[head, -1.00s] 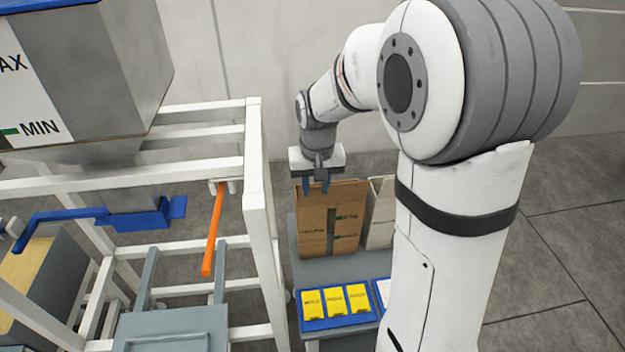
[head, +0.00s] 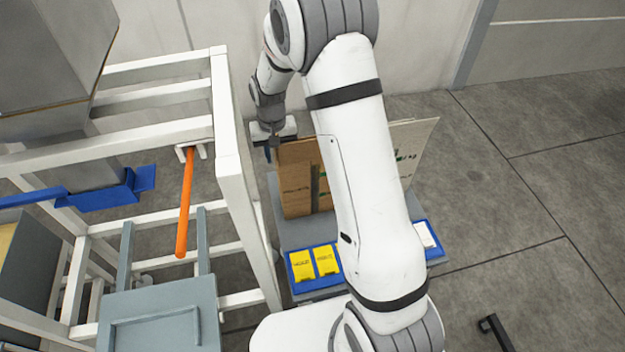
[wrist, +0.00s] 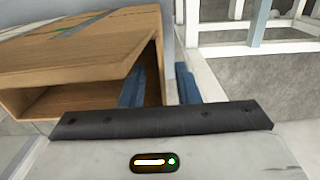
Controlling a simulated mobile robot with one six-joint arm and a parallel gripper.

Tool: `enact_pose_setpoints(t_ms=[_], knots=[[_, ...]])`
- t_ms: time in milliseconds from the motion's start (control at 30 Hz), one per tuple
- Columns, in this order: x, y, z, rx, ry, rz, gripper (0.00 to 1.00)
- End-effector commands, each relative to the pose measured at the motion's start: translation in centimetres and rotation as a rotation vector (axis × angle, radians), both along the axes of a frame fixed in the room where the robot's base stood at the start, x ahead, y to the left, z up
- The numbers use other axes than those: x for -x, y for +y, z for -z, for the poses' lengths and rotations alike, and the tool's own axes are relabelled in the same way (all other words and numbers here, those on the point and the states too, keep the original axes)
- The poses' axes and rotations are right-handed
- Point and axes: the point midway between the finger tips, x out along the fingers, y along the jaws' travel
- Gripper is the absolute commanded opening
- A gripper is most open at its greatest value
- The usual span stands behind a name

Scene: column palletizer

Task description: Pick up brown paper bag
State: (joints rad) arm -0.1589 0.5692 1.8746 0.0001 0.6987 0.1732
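The brown paper bag (head: 295,185) stands upright and open-topped on a grey shelf, left of my arm in the head view. My arm hides its right part. In the wrist view the bag (wrist: 85,62) fills the upper left, its dark opening facing the camera. My gripper (head: 270,155) is at the bag's upper left edge. In the wrist view the blue fingers of my gripper (wrist: 161,88) are apart. The left finger reaches inside the opening and the right one is outside, with the bag's side wall between them. Contact with the wall cannot be told.
A second, paler bag panel (head: 413,145) shows right of my arm. A blue tray (head: 318,289) with yellow cards lies in front of the bags. A white frame (head: 228,165) with an orange bar (head: 186,205) stands close on the left. The floor at right is mostly clear.

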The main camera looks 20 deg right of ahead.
Motion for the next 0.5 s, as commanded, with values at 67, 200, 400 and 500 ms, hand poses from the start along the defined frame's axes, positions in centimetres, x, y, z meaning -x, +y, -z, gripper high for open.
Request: enact_pose_setpoints(t_ms=[67, 200, 400, 500], knots=[[0.5, 0.2, 0.9, 0.001, 0.003, -0.005, 0.29], [1.2, 0.3, 3.1, 0.001, 0.003, -0.009, 0.29], [1.1, 0.4, 4.7, 0.001, -0.001, -0.010, 0.29], [1.1, 0.4, 4.7, 0.001, -0.002, -0.010, 0.29]])
